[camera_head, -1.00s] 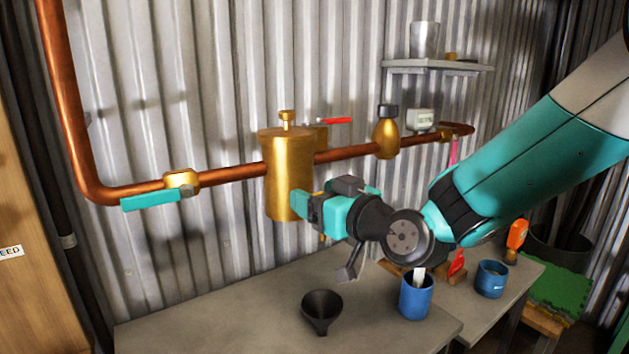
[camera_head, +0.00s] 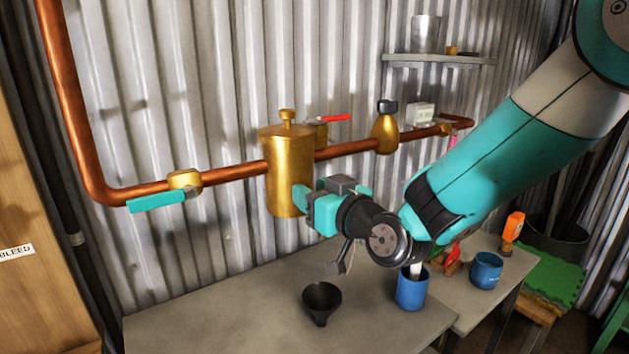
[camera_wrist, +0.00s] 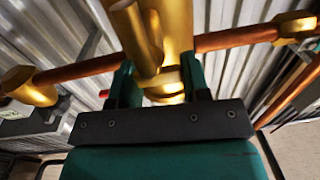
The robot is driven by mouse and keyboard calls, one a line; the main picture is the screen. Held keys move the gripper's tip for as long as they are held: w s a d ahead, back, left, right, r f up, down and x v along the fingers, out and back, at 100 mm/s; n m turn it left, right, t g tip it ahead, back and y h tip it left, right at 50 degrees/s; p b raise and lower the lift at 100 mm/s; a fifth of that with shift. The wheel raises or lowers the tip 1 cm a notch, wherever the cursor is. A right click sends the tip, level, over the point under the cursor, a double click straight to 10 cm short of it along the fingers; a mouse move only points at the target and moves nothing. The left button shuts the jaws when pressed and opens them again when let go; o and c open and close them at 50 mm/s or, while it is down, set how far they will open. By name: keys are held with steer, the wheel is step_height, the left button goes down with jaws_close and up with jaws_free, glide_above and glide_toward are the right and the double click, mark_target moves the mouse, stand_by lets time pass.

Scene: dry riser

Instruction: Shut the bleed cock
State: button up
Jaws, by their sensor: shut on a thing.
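A brass pot (camera_head: 286,170) sits on the copper pipe along the wall, with a brass knob on top. My gripper (camera_head: 300,199) is at the pot's lower right side, with one teal finger showing against it. In the wrist view my gripper (camera_wrist: 159,88) has its two dark teal fingers shut on a small brass part (camera_wrist: 163,84), which looks to be the bleed cock. A larger brass cylinder (camera_wrist: 137,35) stands just in front of it. Whether the cock is open or shut cannot be told; in the head view my gripper hides it.
A teal lever (camera_head: 157,202) lies along the pipe at left, and a red lever (camera_head: 336,118) is behind the pot. A BLEED label (camera_head: 17,252) is at far left.

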steer(key=p, duration=0.2)
steer(key=h+p, duration=0.1)
steer(key=p, duration=0.1)
steer(key=shift+w+r+m+t, duration=0.1)
steer(key=shift+r+m+t, duration=0.1)
steer(key=shift+m+t, duration=0.15)
steer(key=shift+f+p, duration=0.2)
steer(key=shift+p, duration=0.4)
steer(key=shift+d, duration=0.1)
steer(key=o, duration=0.9)
steer(key=shift+r, duration=0.1)
steer(key=shift+s, duration=0.2)
